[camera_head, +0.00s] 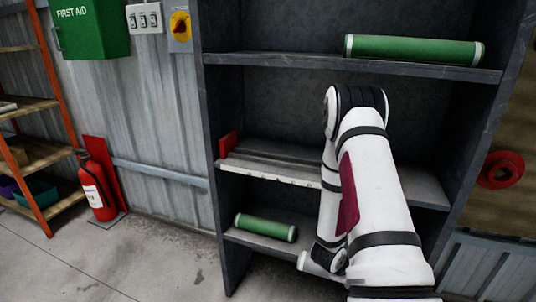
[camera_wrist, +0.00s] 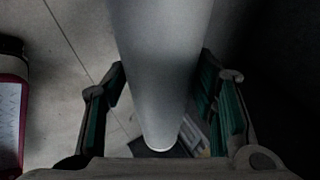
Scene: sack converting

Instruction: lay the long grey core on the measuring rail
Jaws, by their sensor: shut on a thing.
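The long grey core (camera_wrist: 165,60) is a smooth grey tube running from the top of the wrist view down between the fingers. My gripper (camera_wrist: 160,95) is shut on it, with green-padded fingers on both sides. In the head view a pale tube end (camera_head: 312,265), apparently the core's, shows beside my wrist, low in front of the bottom shelf; the rest is hidden by my arm. The measuring rail (camera_head: 265,170) lies along the middle shelf, with a pale marked front edge and a red stop (camera_head: 228,145) at its left end. My arm hides its right part.
A green core (camera_head: 412,49) lies on the top shelf and a shorter green core (camera_head: 265,227) on the bottom shelf. The dark shelf uprights (camera_head: 214,130) and boards bound the space. A fire extinguisher (camera_head: 97,186) stands left on open floor.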

